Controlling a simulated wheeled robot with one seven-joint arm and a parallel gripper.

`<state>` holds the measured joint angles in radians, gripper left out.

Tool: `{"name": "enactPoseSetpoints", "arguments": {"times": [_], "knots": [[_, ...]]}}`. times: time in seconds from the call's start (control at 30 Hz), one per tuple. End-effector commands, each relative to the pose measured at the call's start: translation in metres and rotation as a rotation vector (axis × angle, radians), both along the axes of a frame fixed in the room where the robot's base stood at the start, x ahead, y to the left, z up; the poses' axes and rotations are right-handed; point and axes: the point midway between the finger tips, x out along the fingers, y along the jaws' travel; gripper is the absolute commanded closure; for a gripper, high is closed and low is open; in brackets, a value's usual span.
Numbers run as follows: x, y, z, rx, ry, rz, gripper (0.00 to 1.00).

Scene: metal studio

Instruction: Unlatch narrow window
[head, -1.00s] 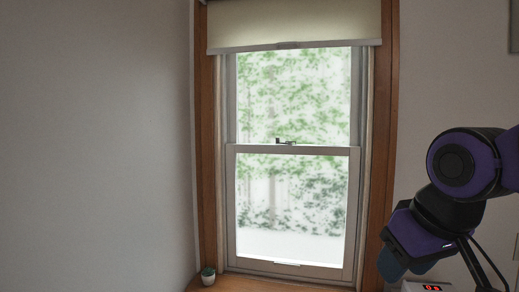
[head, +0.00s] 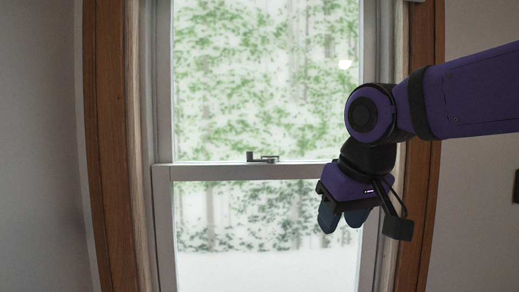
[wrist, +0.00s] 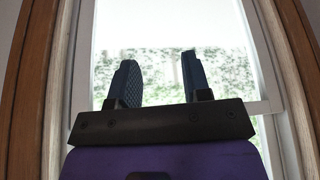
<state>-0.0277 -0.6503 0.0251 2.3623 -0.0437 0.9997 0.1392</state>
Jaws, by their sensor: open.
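The narrow window (head: 222,172) is a white double-hung sash in a wooden frame, seen straight ahead in the head view. Its small dark latch (head: 262,157) sits on top of the meeting rail, near the middle. My gripper (head: 341,222) is to the right of the latch and lower, in front of the lower pane, with its fingers pointing down. In the wrist view my gripper (wrist: 160,82) shows two dark fingers spread apart with nothing between them. The latch cannot be made out in the wrist view.
Wooden trim (head: 108,150) runs up the left side of the window, and more trim (head: 424,180) stands on the right behind my arm. The space in front of the panes left of my arm is clear.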

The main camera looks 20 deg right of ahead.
Motion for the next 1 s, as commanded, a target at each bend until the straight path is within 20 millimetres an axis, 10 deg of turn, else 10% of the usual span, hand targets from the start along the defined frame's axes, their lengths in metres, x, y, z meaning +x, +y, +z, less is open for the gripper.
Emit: {"name": "enactPoseSetpoints", "arguments": {"times": [0.5, 1.0], "knots": [[0.178, 0.067, 0.162, 0.000, 0.047, -0.352, 0.56], [0.224, 0.083, 0.171, 0.010, 0.041, -0.468, 0.56]]}}
